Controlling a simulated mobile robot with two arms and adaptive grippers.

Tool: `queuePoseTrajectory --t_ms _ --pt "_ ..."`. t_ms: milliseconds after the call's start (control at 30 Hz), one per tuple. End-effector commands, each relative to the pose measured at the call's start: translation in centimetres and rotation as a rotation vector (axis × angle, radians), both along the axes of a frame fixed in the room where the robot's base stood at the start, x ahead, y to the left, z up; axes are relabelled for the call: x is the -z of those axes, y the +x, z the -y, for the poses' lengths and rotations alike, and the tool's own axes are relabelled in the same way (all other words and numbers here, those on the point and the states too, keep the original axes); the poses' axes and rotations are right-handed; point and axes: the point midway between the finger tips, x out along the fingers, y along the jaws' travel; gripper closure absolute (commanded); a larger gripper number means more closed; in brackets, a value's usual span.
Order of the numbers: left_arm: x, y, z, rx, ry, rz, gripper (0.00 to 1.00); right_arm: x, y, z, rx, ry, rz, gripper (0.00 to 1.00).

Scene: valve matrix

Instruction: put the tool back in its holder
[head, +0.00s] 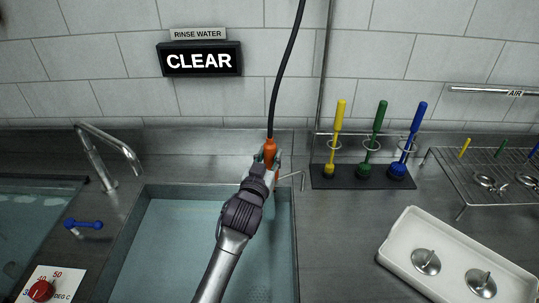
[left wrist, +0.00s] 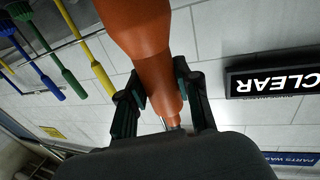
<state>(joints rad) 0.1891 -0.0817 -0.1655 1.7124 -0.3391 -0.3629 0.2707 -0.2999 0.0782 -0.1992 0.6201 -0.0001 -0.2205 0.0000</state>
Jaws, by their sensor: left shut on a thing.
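An orange tool (head: 270,149) hangs on a black hose that runs up out of view in the head view. My left gripper (head: 267,162) is shut around its body, above the back right corner of the sink. In the left wrist view the orange tool (left wrist: 148,45) sits between the two dark fingers of the gripper (left wrist: 163,95), with a thin metal tip at its narrow end. A thin bent metal bracket (head: 302,178) stands just right of the gripper; it may be the holder, but its inner part is hidden by the gripper. My right gripper is not in view.
A water-filled sink (head: 291,240) lies below the arm, with a faucet (head: 110,147) at left. Yellow, green and blue brushes stand in a dark rack (head: 345,182) at right. A white tray (head: 405,222) with metal discs and a wire rack (head: 462,205) stand farther right.

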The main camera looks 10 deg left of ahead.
Motion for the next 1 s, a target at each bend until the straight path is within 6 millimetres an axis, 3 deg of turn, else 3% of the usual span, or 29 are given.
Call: queuePoseTrajectory --t_ms 1000 --pt "1.1 0.0 0.0 0.0 -0.001 0.001 1.0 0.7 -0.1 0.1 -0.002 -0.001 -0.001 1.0"
